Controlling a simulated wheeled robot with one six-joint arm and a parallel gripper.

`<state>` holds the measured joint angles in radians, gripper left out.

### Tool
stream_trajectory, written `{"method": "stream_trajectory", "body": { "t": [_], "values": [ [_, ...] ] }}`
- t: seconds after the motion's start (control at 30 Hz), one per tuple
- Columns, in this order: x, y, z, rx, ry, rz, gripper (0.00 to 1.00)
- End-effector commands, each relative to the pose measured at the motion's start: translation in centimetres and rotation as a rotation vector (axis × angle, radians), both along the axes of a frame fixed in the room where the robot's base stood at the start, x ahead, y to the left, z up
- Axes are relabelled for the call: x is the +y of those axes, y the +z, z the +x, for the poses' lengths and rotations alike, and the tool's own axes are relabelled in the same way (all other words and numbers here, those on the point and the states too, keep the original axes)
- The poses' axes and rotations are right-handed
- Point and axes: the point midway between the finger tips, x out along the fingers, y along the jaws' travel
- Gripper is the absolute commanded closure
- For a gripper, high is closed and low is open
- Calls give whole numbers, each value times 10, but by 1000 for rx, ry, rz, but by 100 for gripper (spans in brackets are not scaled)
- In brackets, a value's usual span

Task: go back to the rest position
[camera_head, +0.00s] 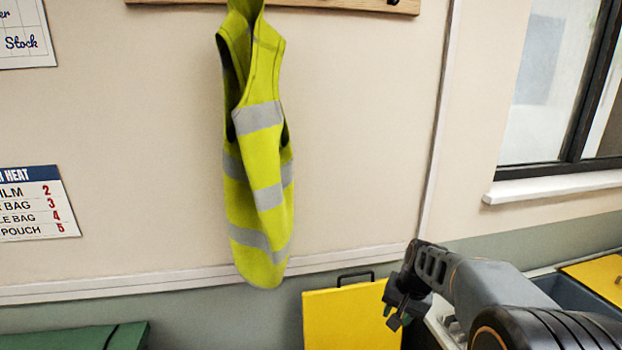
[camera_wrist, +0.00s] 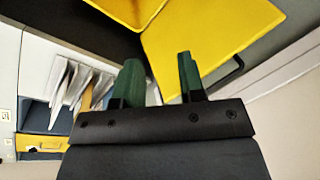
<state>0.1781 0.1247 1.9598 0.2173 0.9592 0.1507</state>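My gripper (camera_wrist: 160,80) shows in the wrist view with its two green-tipped fingers apart and nothing between them. In the head view my gripper (camera_head: 403,305) is at the end of my arm at the lower right, in front of a yellow panel. The fingers are small and partly hidden there. No phone shows in either view.
A yellow panel with a dark handle (camera_head: 345,318) stands behind my gripper. A hi-vis vest (camera_head: 262,150) hangs on the wall. A green lid (camera_head: 70,338) is at lower left. White papers or envelopes (camera_wrist: 75,85) stand at left in the wrist view. A window sill (camera_head: 550,187) is at right.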

Motion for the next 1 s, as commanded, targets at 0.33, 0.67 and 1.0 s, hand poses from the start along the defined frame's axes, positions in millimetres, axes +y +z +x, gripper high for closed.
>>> {"method": "stream_trajectory", "body": {
  "t": [0.33, 0.67, 1.0],
  "values": [
    [21, 21, -117, -101, 325, -203, 63],
    [34, 38, -160, -223, 391, -263, 63],
    [41, 51, -161, -276, 404, -269, 63]
  ]
}}
